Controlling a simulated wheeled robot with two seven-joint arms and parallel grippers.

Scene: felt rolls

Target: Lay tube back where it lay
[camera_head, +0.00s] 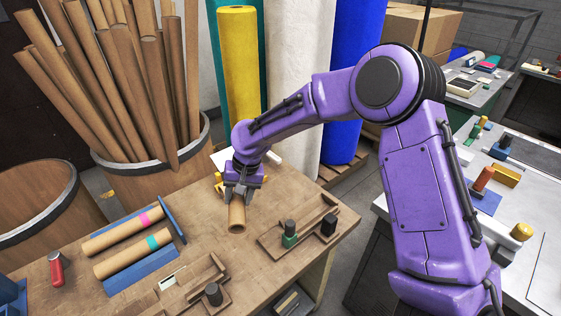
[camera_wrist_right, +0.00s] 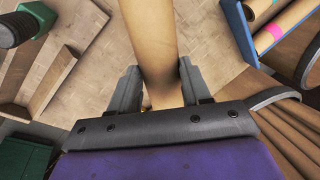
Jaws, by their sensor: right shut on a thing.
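A plain brown cardboard tube (camera_head: 237,216) is between the fingers of my right gripper (camera_head: 240,190), which is shut on it over the wooden workbench (camera_head: 205,240). Its open end points toward the front of the bench; I cannot tell whether it touches the top. In the right wrist view the tube (camera_wrist_right: 150,35) runs up between both fingers (camera_wrist_right: 158,92) and out of the top edge. Two similar tubes lie on the left of the bench: one with a pink band (camera_head: 115,233) and one with a teal band (camera_head: 128,258), by a blue rack (camera_head: 142,272). My left gripper is not in view.
A wooden tray with green and black pieces (camera_head: 275,238) is right of the held tube. Another wooden tray (camera_head: 190,284) is at the front. A barrel of long tubes (camera_head: 150,175) and a yellow roll (camera_head: 240,70) stand behind.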

